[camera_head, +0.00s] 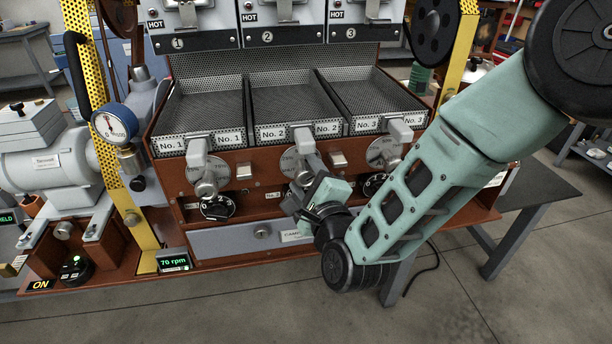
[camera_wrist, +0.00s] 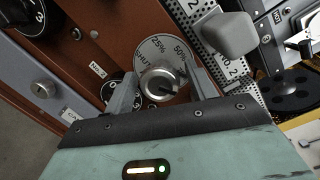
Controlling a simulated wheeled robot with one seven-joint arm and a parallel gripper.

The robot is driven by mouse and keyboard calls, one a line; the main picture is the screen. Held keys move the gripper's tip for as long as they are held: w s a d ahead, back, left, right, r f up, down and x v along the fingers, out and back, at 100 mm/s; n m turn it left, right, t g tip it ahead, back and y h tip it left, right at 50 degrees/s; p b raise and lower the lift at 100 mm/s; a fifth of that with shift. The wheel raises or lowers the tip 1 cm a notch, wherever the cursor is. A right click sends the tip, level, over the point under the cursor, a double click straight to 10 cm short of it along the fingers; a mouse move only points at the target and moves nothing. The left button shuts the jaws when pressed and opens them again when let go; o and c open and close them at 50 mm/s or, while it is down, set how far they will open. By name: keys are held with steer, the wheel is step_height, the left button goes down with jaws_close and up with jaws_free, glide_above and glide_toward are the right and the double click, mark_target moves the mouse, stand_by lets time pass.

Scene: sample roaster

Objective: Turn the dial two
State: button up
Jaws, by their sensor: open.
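The middle round percentage dial (camera_head: 287,166), below tray No. 2, has a grey plate and a metal knob. In the wrist view its plate (camera_wrist: 154,48) shows 25%, 50% and SHUT, with the knob (camera_wrist: 157,86) at its centre. My gripper (camera_head: 305,196) is in front of this dial and partly hides it. In the wrist view the open fingers (camera_wrist: 163,74) stand on either side of the knob; I cannot tell whether they touch it. A smaller black dial (camera_wrist: 108,89) beside the left finger is partly hidden.
A grey tray handle (camera_wrist: 229,35) juts out close to the right finger. Similar dials sit under tray No. 1 (camera_head: 184,168) and tray No. 3 (camera_head: 376,152). A black numbered dial (camera_head: 217,207) is at lower left. A grey drawer (camera_head: 225,239) runs below.

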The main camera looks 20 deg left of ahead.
steer(key=c, duration=1)
steer(key=shift+o, duration=0.2)
